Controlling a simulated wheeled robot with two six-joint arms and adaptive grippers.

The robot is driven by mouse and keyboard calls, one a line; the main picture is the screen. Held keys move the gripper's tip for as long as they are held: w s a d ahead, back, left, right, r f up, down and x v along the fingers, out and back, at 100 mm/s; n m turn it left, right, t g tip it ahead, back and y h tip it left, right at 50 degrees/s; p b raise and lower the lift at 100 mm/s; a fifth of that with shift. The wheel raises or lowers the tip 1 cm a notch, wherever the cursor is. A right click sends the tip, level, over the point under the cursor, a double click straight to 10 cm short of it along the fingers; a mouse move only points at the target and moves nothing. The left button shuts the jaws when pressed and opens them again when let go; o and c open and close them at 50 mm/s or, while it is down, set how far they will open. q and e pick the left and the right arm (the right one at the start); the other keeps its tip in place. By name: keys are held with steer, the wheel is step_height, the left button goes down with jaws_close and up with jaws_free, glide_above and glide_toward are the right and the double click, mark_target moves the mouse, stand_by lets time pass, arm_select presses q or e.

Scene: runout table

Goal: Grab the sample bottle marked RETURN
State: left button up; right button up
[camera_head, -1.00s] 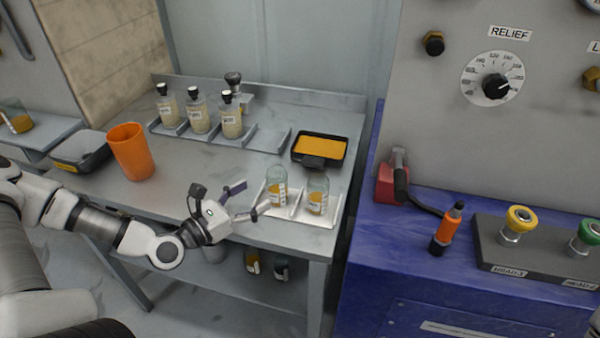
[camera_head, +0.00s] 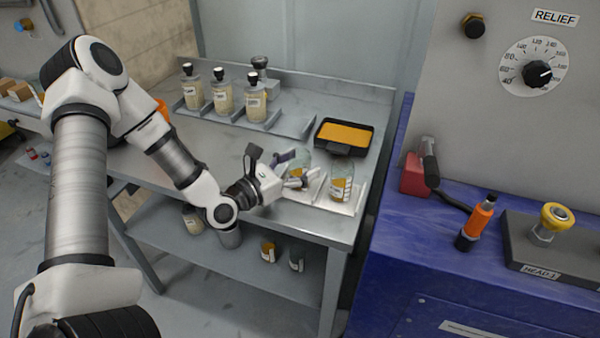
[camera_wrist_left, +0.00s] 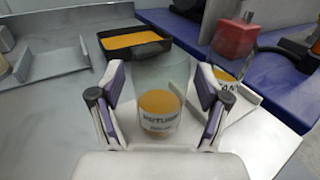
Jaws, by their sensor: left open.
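The sample bottle marked RETURN (camera_wrist_left: 160,105) is clear glass with orange content low inside and a white label. In the left wrist view it stands upright between the two open fingers of my left gripper (camera_wrist_left: 162,110), with a gap on either side. In the head view the bottle (camera_head: 300,160) is partly hidden by my left gripper (camera_head: 296,169). A second similar bottle (camera_head: 341,180) stands to its right on the same pale rack (camera_head: 352,203); its label is cut off by a finger in the wrist view. My right gripper is not in view.
A black tray with orange content (camera_head: 345,135) lies behind the bottles. Several pale sample bottles with black caps (camera_head: 223,98) stand in a rack at the back. The blue bench (camera_head: 400,270) with a red block (camera_head: 414,175) is at the right.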

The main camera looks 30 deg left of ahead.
arm_select(q)
steer(key=c, duration=1.2)
